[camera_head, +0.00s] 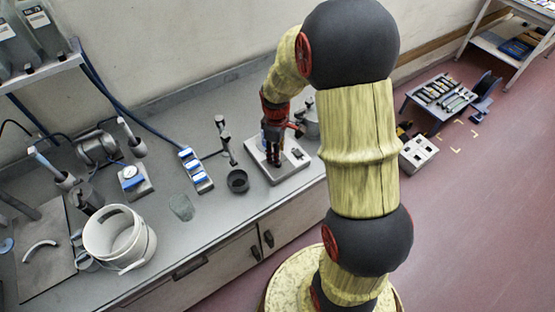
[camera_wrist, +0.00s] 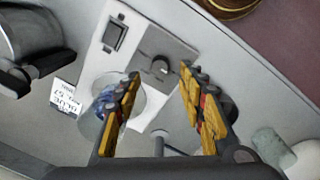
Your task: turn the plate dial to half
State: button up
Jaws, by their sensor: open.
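The plate (camera_head: 294,169) is a pale, flat unit on the grey bench, below my gripper (camera_head: 273,160) in the head view. My gripper (camera_wrist: 159,74) is open there, with one yellow finger on each side of the dial in the picture. The fingers seem apart from the dial; the exact gap in depth is unclear. The dial's setting is too small to read. The fingers partly hide round, glassy shapes behind them.
In the wrist view, a labelled grey vessel (camera_wrist: 30,40) with a black handle stands at the left. In the head view, a small dark cup (camera_head: 238,182), a blue-and-white block (camera_head: 195,170) and a white bucket (camera_head: 118,238) stand left of the plate. The bench front between is partly clear.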

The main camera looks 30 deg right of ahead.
notch_tip(320, 180, down, 5)
jog(key=shift+w+d+f+b, duration=0.1)
jog(key=shift+b, duration=0.25)
jog(key=c, duration=0.3)
grip_shut()
